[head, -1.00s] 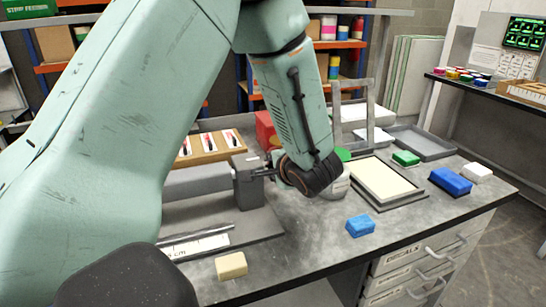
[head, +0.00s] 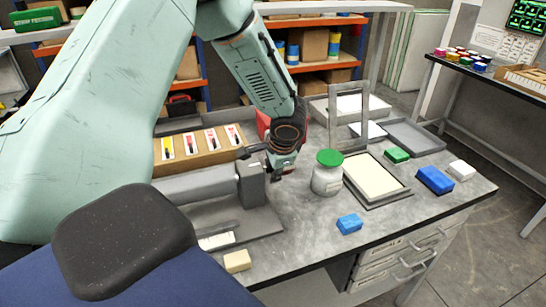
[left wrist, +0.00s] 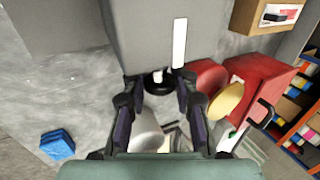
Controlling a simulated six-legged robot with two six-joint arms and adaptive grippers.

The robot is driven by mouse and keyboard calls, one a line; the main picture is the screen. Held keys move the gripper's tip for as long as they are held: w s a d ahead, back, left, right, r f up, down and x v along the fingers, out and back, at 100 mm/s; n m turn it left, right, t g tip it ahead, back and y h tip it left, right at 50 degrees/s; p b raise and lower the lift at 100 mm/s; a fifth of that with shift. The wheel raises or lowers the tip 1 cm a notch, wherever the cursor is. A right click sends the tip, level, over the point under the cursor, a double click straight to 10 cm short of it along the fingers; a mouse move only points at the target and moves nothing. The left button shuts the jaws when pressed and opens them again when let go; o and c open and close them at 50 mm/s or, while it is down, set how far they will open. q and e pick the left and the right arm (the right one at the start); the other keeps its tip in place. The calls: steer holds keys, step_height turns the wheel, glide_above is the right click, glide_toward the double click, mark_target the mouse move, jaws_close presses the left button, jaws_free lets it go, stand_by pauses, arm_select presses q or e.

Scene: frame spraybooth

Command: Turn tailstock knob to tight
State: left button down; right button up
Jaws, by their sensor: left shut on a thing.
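The grey tailstock block (head: 251,186) stands at the right end of a grey fixture on the bench. It fills the top middle of the left wrist view (left wrist: 160,35), with a white stripe on its face. The black knob (left wrist: 158,84) sits at the block's end and bears a small white mark. My left gripper (left wrist: 158,96) has its two fingers on either side of the knob and is shut on it. In the head view my left gripper (head: 272,167) is at the block's right side, and the knob is mostly hidden there. My right gripper is not in view.
A jar with a green lid (head: 328,172) stands close to the right of my gripper. A framed pale panel (head: 376,179) lies beyond it. A wooden card tray (head: 203,146) is behind the fixture. Blue (head: 349,223) and cream (head: 237,261) blocks lie near the front edge.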

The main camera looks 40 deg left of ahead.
arm_select(q)
steer(key=shift+r+g+h+p, duration=0.25)
steer(key=shift+g+h+p, duration=0.55)
steer(key=shift+p, duration=1.6)
steer(key=shift+f+h+p, duration=0.1)
steer(key=shift+h+p, duration=0.45)
steer(key=shift+h, duration=0.25)
steer(key=shift+g+h, duration=0.3)
steer(key=shift+h, duration=0.3)
steer(key=c, duration=1)
jaws_free()
steer(key=shift+s, duration=0.1)
steer(key=shift+c, duration=0.2)
steer(key=shift+f, duration=0.1)
